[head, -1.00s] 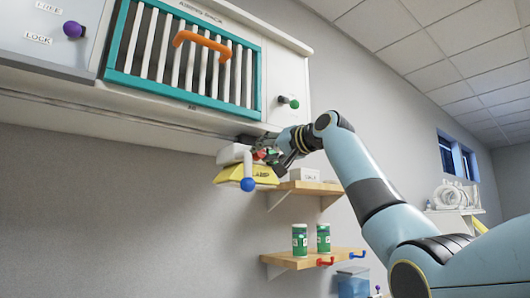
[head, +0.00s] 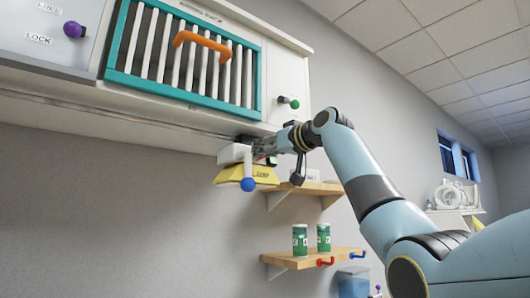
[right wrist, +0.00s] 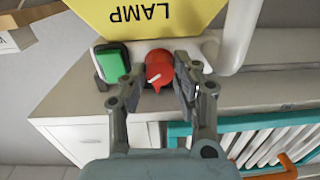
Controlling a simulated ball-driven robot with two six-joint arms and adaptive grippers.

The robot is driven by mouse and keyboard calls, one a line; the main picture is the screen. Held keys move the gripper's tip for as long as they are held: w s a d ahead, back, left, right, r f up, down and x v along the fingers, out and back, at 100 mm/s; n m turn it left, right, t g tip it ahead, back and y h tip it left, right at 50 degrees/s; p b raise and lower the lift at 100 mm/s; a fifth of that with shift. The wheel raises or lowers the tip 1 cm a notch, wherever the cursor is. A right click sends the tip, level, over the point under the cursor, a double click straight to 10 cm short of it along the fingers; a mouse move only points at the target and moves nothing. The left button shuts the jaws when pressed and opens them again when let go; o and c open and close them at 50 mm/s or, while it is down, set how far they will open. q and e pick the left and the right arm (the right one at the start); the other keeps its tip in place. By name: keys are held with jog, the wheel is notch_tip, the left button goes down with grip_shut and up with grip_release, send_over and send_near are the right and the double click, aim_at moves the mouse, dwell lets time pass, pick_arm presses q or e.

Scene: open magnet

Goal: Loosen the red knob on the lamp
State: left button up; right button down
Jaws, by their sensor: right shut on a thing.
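The yellow lamp (head: 232,175) hangs under the cabinet in the head view; its yellow face reads LAMP in the right wrist view (right wrist: 150,12). The red knob (right wrist: 158,66) with a white pointer line is on the lamp's pale body, beside a green square button (right wrist: 112,66). My right gripper (right wrist: 160,78) has one finger on each side of the red knob and is shut on it. In the head view, my right gripper (head: 268,153) reaches the lamp from the right and hides the knob. My left gripper is not in view.
A white lever with a blue ball (head: 248,185) hangs from the lamp. Wooden shelves (head: 312,187) are below right; the lower one holds green cans (head: 300,240).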

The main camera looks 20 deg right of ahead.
jog(key=n, duration=1)
jog(key=shift+a+h+b, duration=0.15)
jog(key=shift+h+b, duration=0.15)
jog(key=shift+b, duration=0.1)
jog(key=shift+n, duration=0.4)
jog(key=c, duration=1.3)
grip_release()
jog(key=shift+s, duration=0.1)
jog(key=v, duration=1.1)
jog(key=shift+s+r, duration=0.1)
jog(key=shift+s, duration=0.3)
